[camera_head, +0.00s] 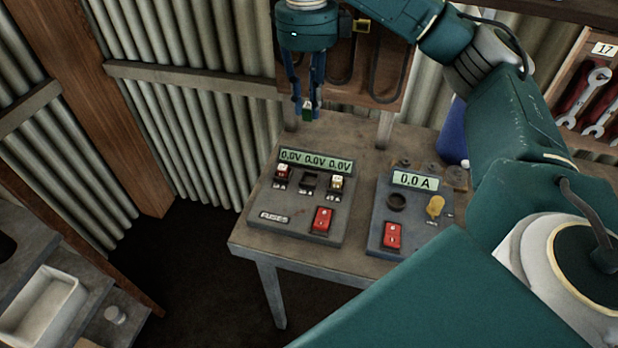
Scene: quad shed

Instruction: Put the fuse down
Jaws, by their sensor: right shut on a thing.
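My right gripper (308,102) points down above the back of the workbench (262,236), behind the left panel. The fuse appears to be above the bench top; the exact gap is hard to tell. The left panel (270,202) has a display reading 0.0V three times, a red piece at its left socket, a dark, seemingly empty middle socket (309,181), and a pale piece at its right socket. My left gripper is not in view.
A second panel (375,222) reading 0.0 A stands to the right, with a red switch and yellow knob. A blue container (453,135) stands behind it, partly hidden by my right arm. A white tray (45,305) sits at lower left. Corrugated walls close off the back.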

